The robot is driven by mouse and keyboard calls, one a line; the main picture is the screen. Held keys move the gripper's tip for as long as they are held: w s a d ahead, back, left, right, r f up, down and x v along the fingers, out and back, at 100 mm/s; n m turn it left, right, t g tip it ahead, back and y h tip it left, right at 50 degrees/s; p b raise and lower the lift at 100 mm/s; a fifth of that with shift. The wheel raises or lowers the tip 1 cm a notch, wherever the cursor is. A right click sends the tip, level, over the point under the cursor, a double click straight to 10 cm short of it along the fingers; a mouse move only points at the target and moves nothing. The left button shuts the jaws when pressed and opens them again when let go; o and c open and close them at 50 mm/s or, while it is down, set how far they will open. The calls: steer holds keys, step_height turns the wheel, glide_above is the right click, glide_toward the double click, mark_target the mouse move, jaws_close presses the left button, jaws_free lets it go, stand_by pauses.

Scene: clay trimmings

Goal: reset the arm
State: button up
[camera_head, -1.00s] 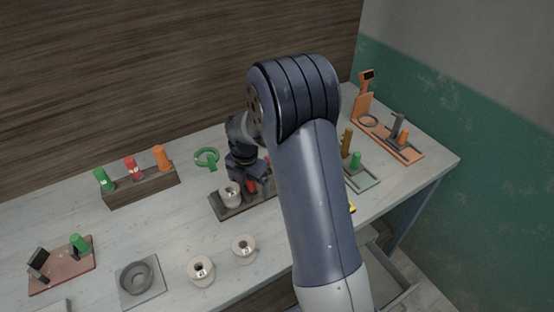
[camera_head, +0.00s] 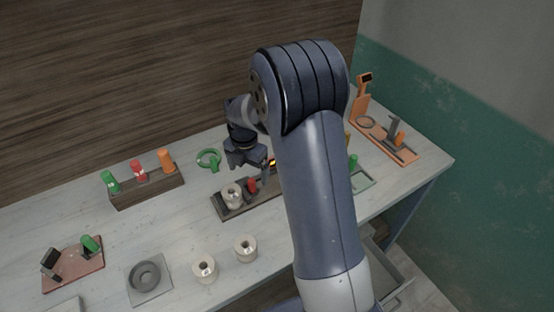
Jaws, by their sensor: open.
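My arm rises from the bottom and bends over the table (camera_head: 110,225). My gripper (camera_head: 258,174) hangs behind the arm's elbow, above a dark tray (camera_head: 233,209). Its jaws are open, and I see nothing held in them. A white spool (camera_head: 232,195) and a small red piece (camera_head: 253,186) stand on the tray, close under the gripper. My arm hides the right part of the tray. A small orange piece (camera_head: 271,162) shows just right of the gripper.
A wooden rack (camera_head: 148,192) holds green, red and orange pieces. A green ring (camera_head: 208,159) lies behind the gripper. White spools (camera_head: 205,269) and a grey plate with a dark ring (camera_head: 146,279) are in front. An orange stand (camera_head: 384,143) is at the right.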

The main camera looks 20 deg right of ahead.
mark_target(250, 180)
steer(key=shift+f, duration=0.1)
step_height(250, 180, down, 7)
steer(key=b, duration=0.5)
steer(key=shift+d, duration=0.2)
steer(key=shift+r, duration=0.2)
